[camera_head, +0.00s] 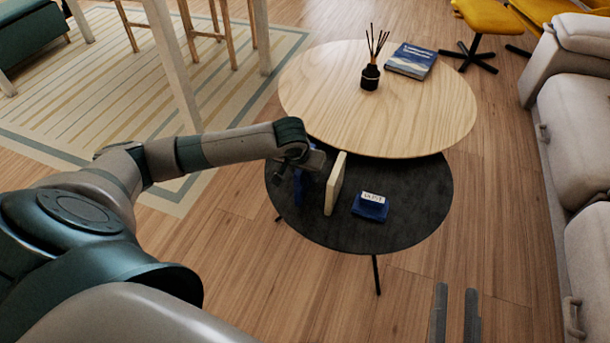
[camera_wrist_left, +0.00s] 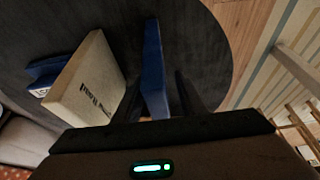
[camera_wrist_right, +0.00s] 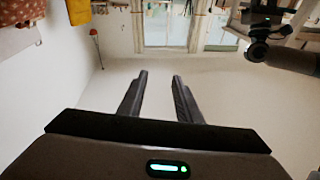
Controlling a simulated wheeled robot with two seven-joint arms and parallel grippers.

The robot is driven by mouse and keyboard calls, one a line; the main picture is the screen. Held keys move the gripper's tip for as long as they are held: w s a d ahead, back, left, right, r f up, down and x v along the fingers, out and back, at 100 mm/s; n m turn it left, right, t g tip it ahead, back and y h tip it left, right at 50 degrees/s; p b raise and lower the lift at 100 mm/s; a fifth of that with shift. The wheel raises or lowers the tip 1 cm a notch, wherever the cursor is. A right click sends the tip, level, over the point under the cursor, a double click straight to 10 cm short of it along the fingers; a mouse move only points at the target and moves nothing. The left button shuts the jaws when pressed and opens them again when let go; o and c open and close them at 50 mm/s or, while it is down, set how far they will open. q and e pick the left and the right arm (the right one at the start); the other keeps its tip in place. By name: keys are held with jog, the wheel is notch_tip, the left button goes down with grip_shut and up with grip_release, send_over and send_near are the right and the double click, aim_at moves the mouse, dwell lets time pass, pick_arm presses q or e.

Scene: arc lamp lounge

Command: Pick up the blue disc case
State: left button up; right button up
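A thin blue case, matching the blue disc case (camera_wrist_left: 153,62), stands upright on the dark lower tabletop. In the head view it (camera_head: 307,192) is partly hidden by my left gripper (camera_head: 299,170). In the left wrist view my left gripper (camera_wrist_left: 158,85) is open, with one finger on each side of the case and visible gaps. My right gripper (camera_head: 456,312) is away from the table, low in the head view. In the right wrist view it (camera_wrist_right: 159,82) is open and empty.
A cream case (camera_head: 336,184) stands upright just right of the blue case. A small blue box with a white label (camera_head: 371,208) lies beyond it. The higher wooden tabletop (camera_head: 430,110) overhangs behind, holding a reed diffuser (camera_head: 370,77) and blue book (camera_head: 411,61).

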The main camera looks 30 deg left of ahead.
pick_arm(q)
grip_shut()
jog(key=shift+r, duration=0.1)
